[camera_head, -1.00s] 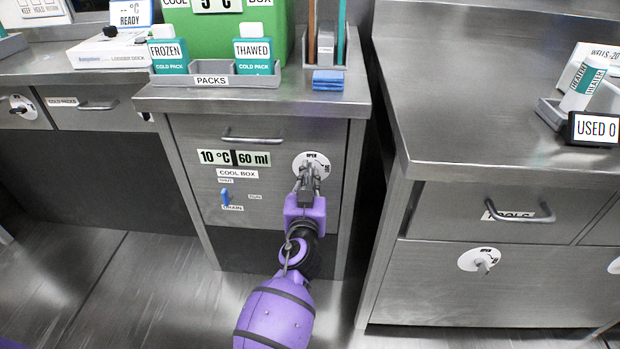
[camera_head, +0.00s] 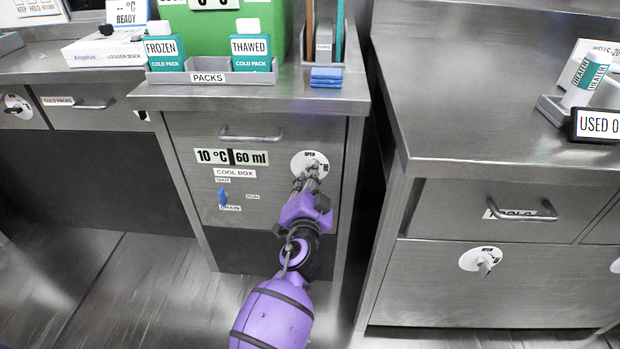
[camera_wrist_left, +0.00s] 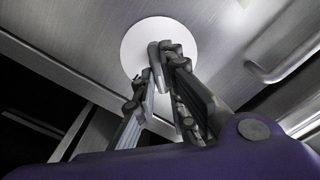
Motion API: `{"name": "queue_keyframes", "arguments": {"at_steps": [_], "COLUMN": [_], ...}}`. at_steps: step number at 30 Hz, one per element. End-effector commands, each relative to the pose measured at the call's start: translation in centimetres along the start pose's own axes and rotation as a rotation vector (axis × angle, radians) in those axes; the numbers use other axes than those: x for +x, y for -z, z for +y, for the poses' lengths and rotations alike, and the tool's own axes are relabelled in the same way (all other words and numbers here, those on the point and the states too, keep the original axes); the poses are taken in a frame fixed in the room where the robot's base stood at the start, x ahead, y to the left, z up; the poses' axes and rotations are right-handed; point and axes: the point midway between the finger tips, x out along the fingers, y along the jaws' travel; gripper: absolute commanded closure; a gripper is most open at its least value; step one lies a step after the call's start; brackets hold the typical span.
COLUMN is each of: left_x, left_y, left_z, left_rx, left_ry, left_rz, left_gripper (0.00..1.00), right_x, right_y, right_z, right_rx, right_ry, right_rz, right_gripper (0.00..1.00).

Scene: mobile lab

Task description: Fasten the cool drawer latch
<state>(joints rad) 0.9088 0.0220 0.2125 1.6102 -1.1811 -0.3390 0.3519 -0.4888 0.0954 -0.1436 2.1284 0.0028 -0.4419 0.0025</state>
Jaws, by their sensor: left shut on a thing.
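The cool drawer (camera_head: 190,135) is closed, with a bar handle (camera_head: 250,136) near its top and a "COOL BOX" label on its front. Its latch has a round white plate (camera_head: 309,160) marked "OPEN" at the drawer's upper right; it also shows in the left wrist view (camera_wrist_left: 140,35). My left gripper (camera_head: 311,172) reaches up from below and is shut on the latch knob, which its fingers mostly hide. In the left wrist view the fingertips (camera_wrist_left: 165,52) meet in front of the plate. The knob's exact angle cannot be told. My right gripper is not in view.
A blue switch (camera_head: 223,197) sits on the front at left of my arm. A grey packs tray (camera_head: 208,78) and a blue block (camera_head: 326,78) are on the counter above. The tools drawer (camera_head: 500,215) with another latch (camera_head: 481,260) stands at right, across a gap.

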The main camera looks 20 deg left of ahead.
Motion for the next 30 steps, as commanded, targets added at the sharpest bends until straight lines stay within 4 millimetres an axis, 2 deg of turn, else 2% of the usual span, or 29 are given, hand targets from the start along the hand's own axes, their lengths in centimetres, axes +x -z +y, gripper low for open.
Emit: {"name": "queue_keyframes", "arguments": {"at_steps": [18,30], "left_x": [-0.01,0.00], "left_y": [-0.11,-0.23], "left_z": [0.51,0.66], "left_rx": [0.573,0.808], "left_ry": [-0.001,0.000], "left_rz": [0.001,0.001], "left_gripper": [1.00,1.00], "right_x": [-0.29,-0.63], "right_y": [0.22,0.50], "right_z": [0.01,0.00], "right_rx": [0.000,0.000], "right_ry": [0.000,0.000], "right_rz": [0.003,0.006], "right_gripper": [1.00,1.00]}}
